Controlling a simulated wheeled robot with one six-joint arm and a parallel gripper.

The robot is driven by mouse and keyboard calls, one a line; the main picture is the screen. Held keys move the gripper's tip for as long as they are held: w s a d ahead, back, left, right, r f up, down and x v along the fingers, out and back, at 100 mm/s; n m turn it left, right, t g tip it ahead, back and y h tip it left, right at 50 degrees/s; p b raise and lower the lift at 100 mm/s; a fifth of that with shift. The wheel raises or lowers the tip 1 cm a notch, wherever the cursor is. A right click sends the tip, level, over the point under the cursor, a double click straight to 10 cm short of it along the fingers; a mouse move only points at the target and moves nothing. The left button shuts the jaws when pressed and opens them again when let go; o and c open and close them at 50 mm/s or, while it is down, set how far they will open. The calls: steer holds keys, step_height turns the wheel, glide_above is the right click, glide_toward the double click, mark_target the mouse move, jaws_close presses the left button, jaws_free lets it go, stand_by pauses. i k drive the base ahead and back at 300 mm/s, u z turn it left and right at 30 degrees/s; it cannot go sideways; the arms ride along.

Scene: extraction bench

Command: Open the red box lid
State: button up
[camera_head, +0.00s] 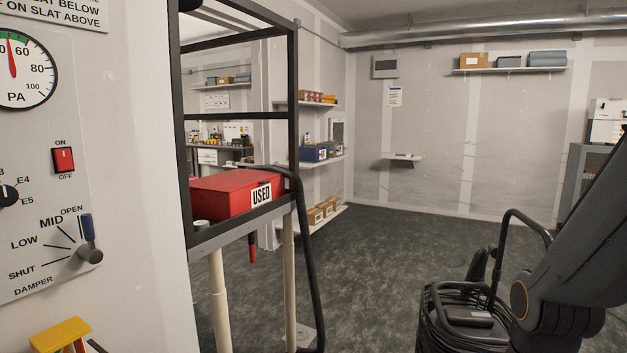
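The red box (238,192) sits on a grey shelf of a black-framed rack left of centre. Its flat red lid is down, and a white label reading "USED" is on its front right face. Part of the box is hidden behind the rack's upright posts and a black curved bar. My arm shows at the right edge, well apart from the box. My gripper is not in view.
A control panel (45,180) with a gauge, red switch and damper lever fills the left. The black rack frame (293,90) stands around the box. Wall shelves (510,69) are at the back. The dark floor (390,250) in the middle is clear.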

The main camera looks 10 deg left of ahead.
mark_target(229, 182)
steer(key=z, duration=0.05)
steer(key=i, duration=0.75)
steer(key=u, duration=0.7)
steer(key=i, duration=0.7)
steer(key=u, duration=0.65)
